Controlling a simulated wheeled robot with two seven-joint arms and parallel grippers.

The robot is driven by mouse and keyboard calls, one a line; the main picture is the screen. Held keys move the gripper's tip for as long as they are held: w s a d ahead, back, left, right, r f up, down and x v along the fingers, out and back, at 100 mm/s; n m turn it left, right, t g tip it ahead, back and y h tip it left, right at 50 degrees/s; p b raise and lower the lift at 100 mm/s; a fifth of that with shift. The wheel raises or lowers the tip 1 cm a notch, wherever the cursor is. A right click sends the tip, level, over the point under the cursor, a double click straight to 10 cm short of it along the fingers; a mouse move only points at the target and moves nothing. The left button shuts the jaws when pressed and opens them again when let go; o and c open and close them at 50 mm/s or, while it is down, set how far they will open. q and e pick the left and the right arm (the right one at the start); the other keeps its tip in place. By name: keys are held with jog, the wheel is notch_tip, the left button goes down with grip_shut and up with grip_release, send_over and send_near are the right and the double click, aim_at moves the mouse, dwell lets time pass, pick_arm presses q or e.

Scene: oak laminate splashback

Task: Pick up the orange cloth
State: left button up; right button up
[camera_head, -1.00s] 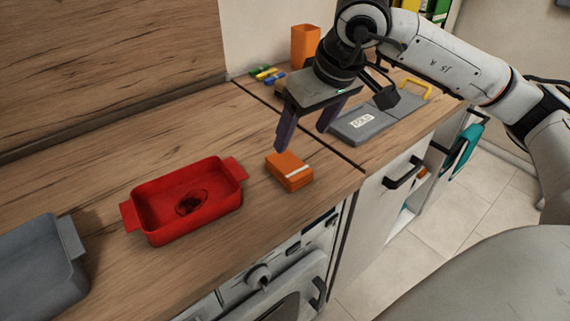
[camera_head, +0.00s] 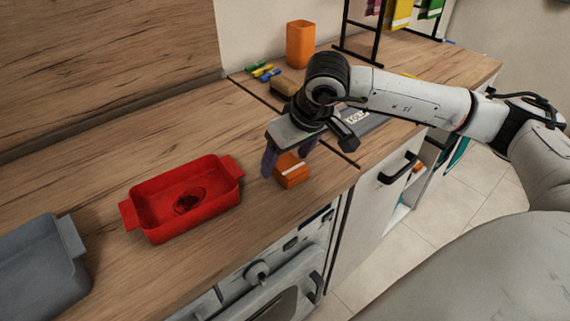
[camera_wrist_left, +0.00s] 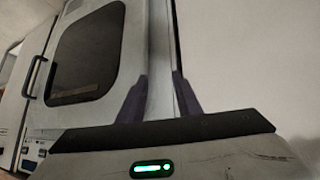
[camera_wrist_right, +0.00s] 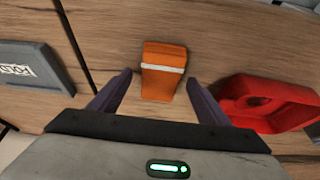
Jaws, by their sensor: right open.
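The orange cloth (camera_head: 291,171) is a folded block with a white stripe, lying on the wooden counter to the right of the red dish. My right gripper (camera_head: 287,168) is open above it, and one finger hides part of it in the head view. In the right wrist view the cloth (camera_wrist_right: 163,72) lies ahead of and between the two spread fingers (camera_wrist_right: 158,92), with nothing held. My left gripper (camera_wrist_left: 160,98) shows only in the left wrist view. Its fingers are apart and empty, facing a white appliance and a plain wall.
A red dish (camera_head: 222,200) with a dark stain inside stands left of the cloth, and a grey tray (camera_head: 72,240) is further left.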

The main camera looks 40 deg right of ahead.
aim_at(287, 162)
jog(key=shift+f+b, duration=0.25)
jog(key=shift+b, duration=0.2)
dwell(0.4)
jog(key=c, duration=1.1)
jog(key=shift+r+p, duration=0.5)
jog(key=shift+p, duration=0.15)
jog(key=shift+c, duration=0.2)
notch_tip(287, 162, up, 10)
jog(key=b, duration=0.1)
jog(key=shift+f, duration=0.2)
